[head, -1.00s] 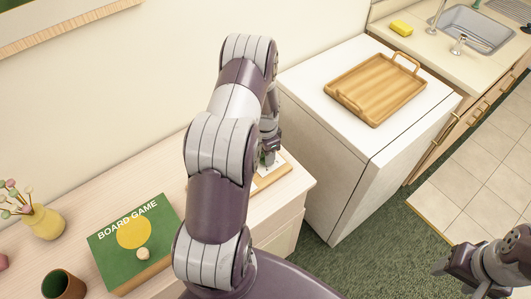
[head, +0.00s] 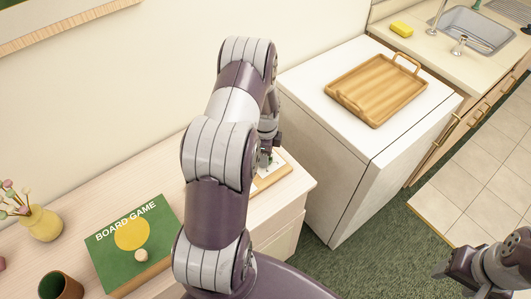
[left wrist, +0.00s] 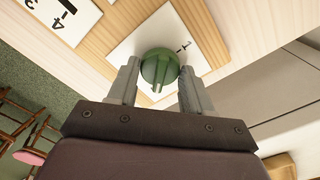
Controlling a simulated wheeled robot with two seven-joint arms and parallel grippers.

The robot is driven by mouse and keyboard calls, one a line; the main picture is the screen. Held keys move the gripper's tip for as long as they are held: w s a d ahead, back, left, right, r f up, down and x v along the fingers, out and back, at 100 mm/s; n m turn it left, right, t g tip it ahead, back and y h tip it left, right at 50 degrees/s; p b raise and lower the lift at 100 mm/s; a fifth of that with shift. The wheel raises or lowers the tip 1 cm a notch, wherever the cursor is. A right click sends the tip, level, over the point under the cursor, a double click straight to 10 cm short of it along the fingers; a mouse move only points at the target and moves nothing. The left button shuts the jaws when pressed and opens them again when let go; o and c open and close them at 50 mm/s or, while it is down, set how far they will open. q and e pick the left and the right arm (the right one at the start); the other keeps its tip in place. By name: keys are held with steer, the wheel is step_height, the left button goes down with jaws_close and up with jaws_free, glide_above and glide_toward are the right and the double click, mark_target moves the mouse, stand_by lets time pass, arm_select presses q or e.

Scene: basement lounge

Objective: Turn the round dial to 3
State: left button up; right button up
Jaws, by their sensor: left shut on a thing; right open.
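The round green dial (left wrist: 159,66) sits on a white plate (left wrist: 138,42) in the left wrist view. A short black mark with a small 1 shows on the plate beyond the dial, slightly right. A white piece with 3 and 4 (left wrist: 62,14) shows at the upper left. My left gripper (left wrist: 157,80) is shut on the dial, one finger on each side. In the head view my left gripper (head: 267,152) is partly hidden behind my arm, over the plate's wooden board (head: 272,178). My right gripper (head: 450,266) is open and empty at the lower right, far from the dial.
A green board game box (head: 118,252), a brown cup (head: 62,286) and a yellow vase (head: 42,224) stand on the wooden cabinet. A white cabinet to the right bears a wooden tray (head: 350,98). A sink counter is beyond it.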

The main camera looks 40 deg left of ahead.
arm_select(q)
steer(key=shift+w+r, duration=0.1)
stand_by(0.4)
steer(key=o, duration=1)
steer(key=shift+o, duration=0.2)
steer(key=shift+r, duration=0.35)
step_height(320, 180, up, 12)
steer(key=b, duration=0.2)
